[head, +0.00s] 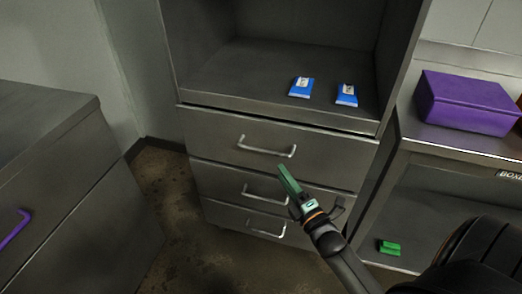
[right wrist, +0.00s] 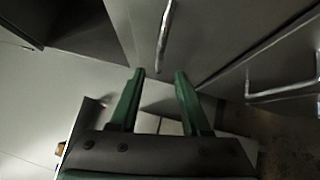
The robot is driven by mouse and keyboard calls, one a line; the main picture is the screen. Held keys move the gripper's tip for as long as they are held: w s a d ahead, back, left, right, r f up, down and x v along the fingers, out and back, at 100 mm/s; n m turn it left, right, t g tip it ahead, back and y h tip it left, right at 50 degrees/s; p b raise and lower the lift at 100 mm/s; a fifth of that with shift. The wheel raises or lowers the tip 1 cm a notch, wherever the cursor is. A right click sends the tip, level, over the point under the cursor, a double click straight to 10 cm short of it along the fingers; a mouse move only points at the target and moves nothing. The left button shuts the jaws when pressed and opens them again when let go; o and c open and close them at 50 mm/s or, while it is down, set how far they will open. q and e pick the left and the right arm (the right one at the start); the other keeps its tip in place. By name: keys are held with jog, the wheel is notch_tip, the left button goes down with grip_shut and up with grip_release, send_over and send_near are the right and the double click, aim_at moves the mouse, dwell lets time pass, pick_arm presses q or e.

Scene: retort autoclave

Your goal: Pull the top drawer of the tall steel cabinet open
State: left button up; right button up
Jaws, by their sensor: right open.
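The tall steel cabinet (head: 183,60) stands ahead in the head view, with an open shelf above a stack of drawers. Its top drawer (head: 215,132) looks shut, its front level with the drawers below. The top drawer's pale bar handle (head: 267,147) is in plain view. My right gripper (head: 283,170) appears just below this handle, with green fingers. In the right wrist view the fingers (right wrist: 158,74) are apart with nothing between them. A bar handle (right wrist: 163,38), apparently the top drawer's, lies just beyond the fingertips. My left gripper is not in view.
Two blue packets (head: 301,87) lie on the cabinet shelf. A purple box (head: 468,102) stands on a steel unit at right, with a green object (head: 389,247) lower down. A counter (head: 60,150) with a purple handle stands left; floor lies between.

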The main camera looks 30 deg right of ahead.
aim_at(266, 151)
jog(key=w, duration=0.3)
jog(key=w+r+b, duration=0.1)
jog(key=w, duration=0.6)
jog(key=shift+w+d+r, duration=0.15)
jog(key=shift+d, duration=0.2)
jog(key=shift+c, duration=0.3)
grip_shut()
dwell(0.5)
